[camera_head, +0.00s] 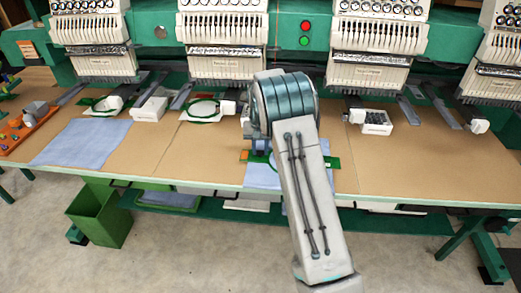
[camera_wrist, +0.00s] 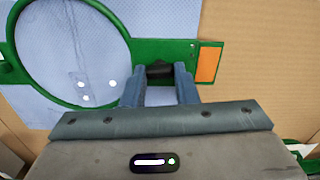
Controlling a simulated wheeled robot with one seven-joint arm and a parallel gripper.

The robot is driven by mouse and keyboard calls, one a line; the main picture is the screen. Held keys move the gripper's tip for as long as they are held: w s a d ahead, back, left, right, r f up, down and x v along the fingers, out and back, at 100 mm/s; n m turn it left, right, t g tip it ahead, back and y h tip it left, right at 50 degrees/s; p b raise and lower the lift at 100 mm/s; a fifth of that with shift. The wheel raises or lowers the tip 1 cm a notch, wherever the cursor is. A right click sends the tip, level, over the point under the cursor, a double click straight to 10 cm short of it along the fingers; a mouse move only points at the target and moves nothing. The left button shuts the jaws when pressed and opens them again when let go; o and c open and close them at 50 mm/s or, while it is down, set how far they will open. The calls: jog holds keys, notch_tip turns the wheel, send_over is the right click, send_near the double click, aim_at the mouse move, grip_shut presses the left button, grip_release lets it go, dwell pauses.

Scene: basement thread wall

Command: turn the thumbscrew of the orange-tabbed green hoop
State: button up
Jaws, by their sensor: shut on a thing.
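The green hoop (camera_wrist: 65,98) lies around light blue cloth (camera_wrist: 75,45) in the wrist view. Its orange tab (camera_wrist: 207,64) is to the right of my gripper. The dark thumbscrew (camera_wrist: 159,70) sits at the hoop's right side, between my two fingers. My gripper (camera_wrist: 160,76) is shut on the thumbscrew. In the head view, my gripper (camera_head: 259,147) is low at the table, and my arm hides most of the hoop. A bit of green hoop (camera_head: 258,158) and an orange tab (camera_head: 332,162) show beside the arm.
A row of embroidery machine heads (camera_head: 222,30) stands behind the table (camera_head: 150,160). Another green hoop (camera_head: 201,109) lies at the back. Blue cloth (camera_head: 82,142) and an orange tray (camera_head: 28,128) are at the left. The table right of my arm is mostly clear.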

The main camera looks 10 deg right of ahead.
aim_at(260, 151)
jog(key=shift+m, duration=0.5)
jog(key=o, duration=1)
notch_tip(260, 151, up, 14)
jog(key=b, duration=0.1)
